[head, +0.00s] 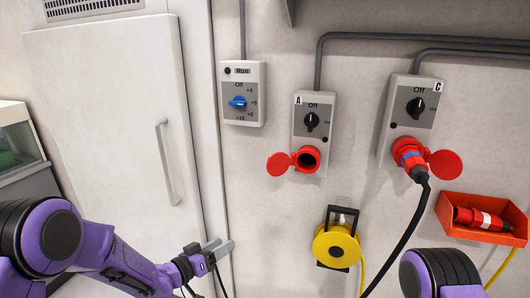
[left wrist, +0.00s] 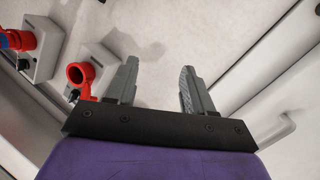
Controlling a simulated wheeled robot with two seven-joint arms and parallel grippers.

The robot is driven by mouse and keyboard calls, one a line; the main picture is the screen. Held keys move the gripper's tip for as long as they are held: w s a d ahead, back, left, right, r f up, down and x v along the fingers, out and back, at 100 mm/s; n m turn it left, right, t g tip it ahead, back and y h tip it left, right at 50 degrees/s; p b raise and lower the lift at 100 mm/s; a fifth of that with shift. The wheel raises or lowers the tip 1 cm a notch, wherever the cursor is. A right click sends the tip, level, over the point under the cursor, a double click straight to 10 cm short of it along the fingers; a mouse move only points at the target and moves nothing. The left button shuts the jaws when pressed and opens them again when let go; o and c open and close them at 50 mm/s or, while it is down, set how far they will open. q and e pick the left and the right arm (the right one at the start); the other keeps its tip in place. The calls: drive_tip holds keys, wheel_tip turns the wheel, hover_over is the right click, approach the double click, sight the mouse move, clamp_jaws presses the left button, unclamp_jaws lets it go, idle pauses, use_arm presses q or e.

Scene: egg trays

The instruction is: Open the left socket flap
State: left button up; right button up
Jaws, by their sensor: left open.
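The left socket (head: 307,159), marked A, is red with a dark round mouth, under a grey switch box (head: 313,108) on the wall. Its red round flap (head: 279,163) stands swung out to the left, and the mouth is uncovered. The socket also shows in the left wrist view (left wrist: 82,74), left of the fingers, its mouth visible. My left gripper (head: 220,248) is below and left of the socket, apart from it. In the left wrist view its two grey fingers (left wrist: 157,90) are spread with nothing between them. My right gripper is out of view.
The right socket box (head: 411,103), marked C, holds a red plug (head: 410,158) with a hanging black cable. A yellow reel (head: 337,246) and an orange bin (head: 483,221) are lower on the wall. A white door with a handle (head: 167,162) is at left.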

sight(276, 162)
use_arm(q)
drive_tip(key=w+d+r+m+g+h+p, duration=0.25)
drive_tip(key=r+m, duration=0.25)
drive_tip(key=r, duration=0.7)
drive_tip(key=w+d+r+m+g+h+p, duration=0.1)
drive_tip(key=r+m+g+h, duration=0.3)
drive_tip(key=r, duration=0.7)
drive_tip(key=w+d+t+y+p, duration=0.1)
drive_tip(key=w+d+t+p, duration=0.1)
drive_tip(key=w+d, duration=0.3)
drive_tip(key=d+p, duration=0.1)
drive_tip(key=d, duration=0.3)
drive_tip(key=shift+f+m, duration=0.15)
drive_tip(key=shift+m, duration=0.25)
drive_tip(key=c, duration=0.3)
drive_tip(key=shift+s, duration=0.1)
clamp_jaws()
drive_tip(key=shift+t, duration=0.25)
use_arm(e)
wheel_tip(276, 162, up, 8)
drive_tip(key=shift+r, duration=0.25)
